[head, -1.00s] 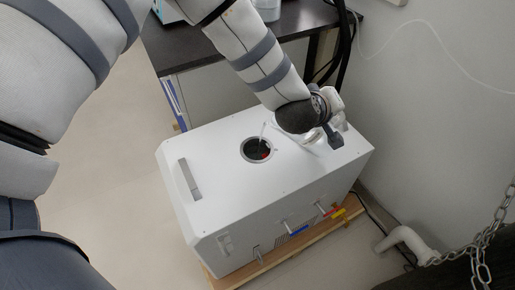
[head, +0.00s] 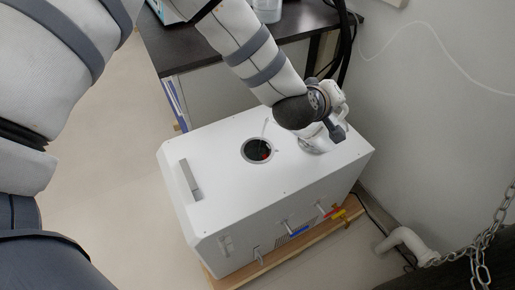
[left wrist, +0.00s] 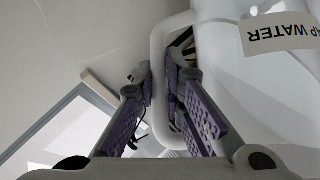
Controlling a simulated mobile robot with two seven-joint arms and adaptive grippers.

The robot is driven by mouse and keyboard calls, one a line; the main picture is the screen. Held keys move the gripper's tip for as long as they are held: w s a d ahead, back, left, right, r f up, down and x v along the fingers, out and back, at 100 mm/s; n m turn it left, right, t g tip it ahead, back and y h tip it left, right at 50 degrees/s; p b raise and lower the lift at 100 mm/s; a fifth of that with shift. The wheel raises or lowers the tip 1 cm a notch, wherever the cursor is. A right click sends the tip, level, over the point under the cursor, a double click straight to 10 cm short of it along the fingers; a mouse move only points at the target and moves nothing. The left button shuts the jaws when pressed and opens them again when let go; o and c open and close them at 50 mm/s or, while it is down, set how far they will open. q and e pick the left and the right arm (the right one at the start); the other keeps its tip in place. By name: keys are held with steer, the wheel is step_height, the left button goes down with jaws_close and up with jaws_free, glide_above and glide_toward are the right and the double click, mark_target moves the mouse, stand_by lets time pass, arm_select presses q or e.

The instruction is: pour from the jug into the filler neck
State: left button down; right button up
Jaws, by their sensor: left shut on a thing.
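The filler neck (head: 257,150) is a dark round opening in the top of a white box-shaped machine (head: 222,187). A pale thin piece stands at its rim, and something small and red shows inside. My left gripper (head: 335,112) is at the machine's right end, to the right of the neck. It is shut on the handle of the translucent jug (head: 314,141), which is partly hidden by my wrist. In the left wrist view, the fingers (left wrist: 158,78) close around the pale handle, and the jug (left wrist: 255,85) bears an upside-down TAP WATER label. Any liquid cannot be made out.
The machine stands on a wooden base (head: 270,262); blue, red and yellow valve handles (head: 318,211) stick out of its front. A dark table (head: 185,48) stands behind. The wall is close on the right, with a chain (head: 485,245) and a white pipe (head: 408,240).

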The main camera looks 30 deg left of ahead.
arm_select(q)
steer(key=shift+f, duration=0.35)
steer(key=shift+r, duration=0.6)
steer(key=shift+f, duration=0.55)
steer(key=shift+r, duration=0.55)
steer(key=shift+f+b, duration=0.3)
steer(key=shift+f, duration=0.2)
steer(key=shift+a+r, duration=0.1)
steer(key=shift+r, duration=0.3)
steer(key=shift+f, duration=0.3)
steer(key=shift+r, duration=0.3)
steer(key=shift+f+h, duration=0.25)
steer(key=shift+h, duration=0.05)
steer(key=shift+r, duration=0.25)
steer(key=shift+s+f, duration=0.1)
steer(key=shift+f, duration=0.05)
steer(key=shift+a, duration=0.1)
